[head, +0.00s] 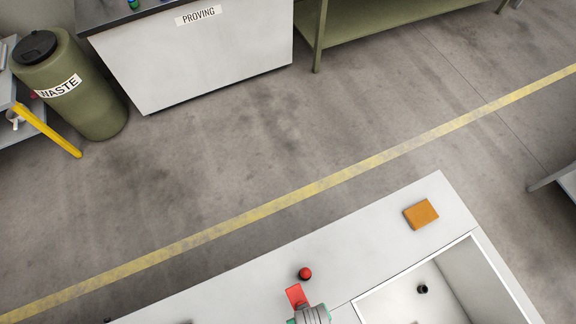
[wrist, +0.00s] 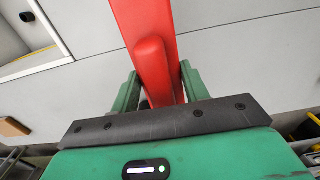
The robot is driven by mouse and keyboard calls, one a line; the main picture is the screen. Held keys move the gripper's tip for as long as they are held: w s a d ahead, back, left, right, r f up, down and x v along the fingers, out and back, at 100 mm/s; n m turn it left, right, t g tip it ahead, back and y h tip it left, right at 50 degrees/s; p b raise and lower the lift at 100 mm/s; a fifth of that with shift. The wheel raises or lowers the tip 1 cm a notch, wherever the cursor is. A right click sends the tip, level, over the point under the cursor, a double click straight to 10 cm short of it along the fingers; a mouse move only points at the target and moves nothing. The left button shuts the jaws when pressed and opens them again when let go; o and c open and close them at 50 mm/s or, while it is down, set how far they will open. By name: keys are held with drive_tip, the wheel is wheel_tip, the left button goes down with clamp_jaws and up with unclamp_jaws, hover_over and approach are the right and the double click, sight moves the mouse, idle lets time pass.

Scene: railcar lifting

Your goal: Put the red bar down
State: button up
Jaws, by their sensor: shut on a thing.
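The red bar (head: 295,296) shows at the bottom of the head view, over the pale worktop (head: 255,283). In the wrist view the red bar (wrist: 146,25) runs up out of the frame between the green fingers of my gripper (wrist: 159,75). The fingers are shut on it, one on each side. A raised red part stands on the bar's near face. In the head view my gripper (head: 308,316) is partly cut off by the lower edge. I cannot tell whether the bar touches the worktop.
A red ball-like knob (head: 305,273) is just beyond the bar. An orange-brown block (head: 420,214) lies on the worktop to the right. A recessed white bin (head: 458,277) holds a small black piece (head: 422,289). The worktop between knob and block is clear.

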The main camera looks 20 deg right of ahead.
drive_tip(key=shift+w, duration=0.1)
drive_tip(key=w+a, duration=0.2)
drive_tip(key=a, duration=0.2)
drive_tip(key=w+a+f, duration=0.1)
drive_tip(key=w+a, duration=0.2)
drive_tip(key=a, duration=0.1)
drive_tip(key=w+a+p, duration=0.1)
drive_tip(key=w+a, duration=0.2)
drive_tip(key=a, duration=0.2)
drive_tip(key=shift+f, duration=0.2)
drive_tip(key=shift+w+a+f, duration=0.15)
drive_tip(key=shift+f, duration=0.75)
drive_tip(key=shift+w+a+f, duration=0.15)
drive_tip(key=shift+f, duration=0.75)
drive_tip(key=shift+f, duration=0.15)
drive_tip(key=o, duration=1.3)
wheel_tip(320, 180, up, 12)
drive_tip(key=p, duration=0.1)
drive_tip(key=shift+p, duration=0.35)
